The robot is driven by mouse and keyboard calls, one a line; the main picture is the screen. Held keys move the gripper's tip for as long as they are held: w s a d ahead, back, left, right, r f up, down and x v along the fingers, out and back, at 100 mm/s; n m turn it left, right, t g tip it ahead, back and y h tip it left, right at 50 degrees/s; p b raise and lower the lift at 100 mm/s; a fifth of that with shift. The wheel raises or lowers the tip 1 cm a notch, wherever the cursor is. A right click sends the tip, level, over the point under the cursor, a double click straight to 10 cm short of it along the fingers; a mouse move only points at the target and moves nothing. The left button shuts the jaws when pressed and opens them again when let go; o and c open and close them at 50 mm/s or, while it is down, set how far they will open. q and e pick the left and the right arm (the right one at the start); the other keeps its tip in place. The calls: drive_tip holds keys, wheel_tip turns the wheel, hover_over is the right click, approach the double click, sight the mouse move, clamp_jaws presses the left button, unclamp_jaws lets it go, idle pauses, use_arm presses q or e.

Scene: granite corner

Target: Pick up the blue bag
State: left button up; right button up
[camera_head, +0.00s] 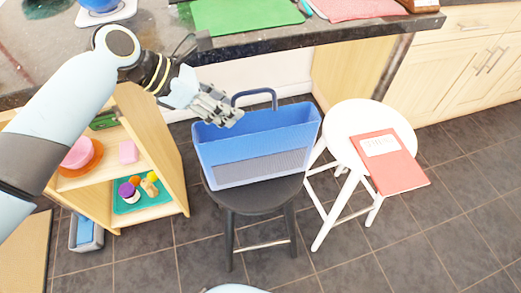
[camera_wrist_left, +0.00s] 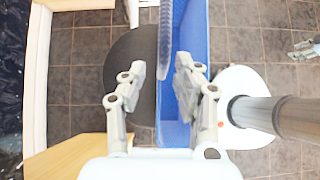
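The blue bag (camera_head: 258,143), open-topped with an upright dark handle (camera_head: 254,97) and a grey mesh panel on its front, stands on a black stool (camera_head: 262,200). My left gripper (camera_head: 228,112) hovers over the bag's left end, beside the handle. In the left wrist view its two fingers (camera_wrist_left: 161,88) are apart. The handle (camera_wrist_left: 165,45) shows as a narrow grey-blue strip reaching into the gap between them, with the bag (camera_wrist_left: 192,40) behind. I cannot tell whether a finger touches it. My right gripper (camera_wrist_left: 304,49) shows only partly at the wrist view's right edge.
A white stool (camera_head: 350,118) with a red book (camera_head: 391,165) stands close on the right. A wooden shelf (camera_head: 165,150) with toys is on the left. The dark granite counter (camera_head: 290,38) runs behind. Tiled floor (camera_head: 430,240) is clear at front right.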

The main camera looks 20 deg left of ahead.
sight(248, 118)
use_arm(q)
drive_tip(key=b+x, duration=0.1)
drive_tip(key=x, duration=0.5)
drive_tip(key=shift+f, duration=0.1)
clamp_jaws()
idle(0.3)
